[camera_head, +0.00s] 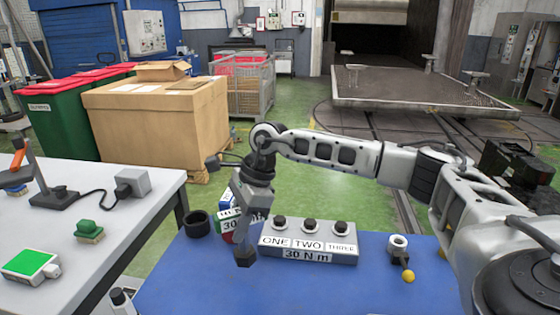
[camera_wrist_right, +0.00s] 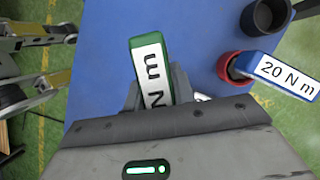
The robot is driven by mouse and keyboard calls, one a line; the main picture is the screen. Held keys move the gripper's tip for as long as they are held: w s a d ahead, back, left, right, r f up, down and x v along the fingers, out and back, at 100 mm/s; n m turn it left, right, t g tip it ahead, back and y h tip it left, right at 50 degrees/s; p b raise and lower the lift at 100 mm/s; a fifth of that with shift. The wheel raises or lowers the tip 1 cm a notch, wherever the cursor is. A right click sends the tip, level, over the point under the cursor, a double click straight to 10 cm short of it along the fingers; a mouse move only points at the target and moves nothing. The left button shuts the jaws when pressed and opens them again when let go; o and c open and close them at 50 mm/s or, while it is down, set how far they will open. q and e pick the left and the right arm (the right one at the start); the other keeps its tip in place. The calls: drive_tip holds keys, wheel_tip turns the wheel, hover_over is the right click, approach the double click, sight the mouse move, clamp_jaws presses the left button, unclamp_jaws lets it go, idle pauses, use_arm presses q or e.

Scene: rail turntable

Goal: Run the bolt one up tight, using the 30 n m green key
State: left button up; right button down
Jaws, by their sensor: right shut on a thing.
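A grey block (camera_head: 345,258) on the blue table carries three black bolt heads over labels ONE, TWO and THREE, with a 30 N m plate below. Bolt one (camera_head: 280,222) is the leftmost. My right gripper (camera_head: 245,236) hangs just left of the block, apart from bolt one. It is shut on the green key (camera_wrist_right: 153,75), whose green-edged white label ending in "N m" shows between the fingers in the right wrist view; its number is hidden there.
A blue 20 N m key (camera_wrist_right: 285,76) stands in a red cup (camera_wrist_right: 228,67), beside an empty black cup (camera_head: 197,223). A white fitting (camera_head: 398,247) with a yellow ball is right of the block. The front of the blue table (camera_head: 200,285) is clear.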

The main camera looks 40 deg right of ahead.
use_arm(q)
drive_tip(key=shift+w+a+r+p, duration=0.15)
drive_tip(key=shift+w+r+p, duration=0.2)
drive_tip(key=shift+p, duration=0.15)
use_arm(e)
drive_tip(key=w+d+r+m+h, duration=0.3)
drive_tip(key=d+m, duration=0.5)
drive_tip(key=m, duration=0.4)
drive_tip(key=w+d+r+m+t+h, duration=0.1)
drive_tip(key=w+d+r+m+h, duration=0.2)
drive_tip(key=d+m, duration=0.6)
drive_tip(key=m+h, duration=0.2)
drive_tip(key=m, duration=0.2)
use_arm(q)
drive_tip(key=shift+f, duration=0.15)
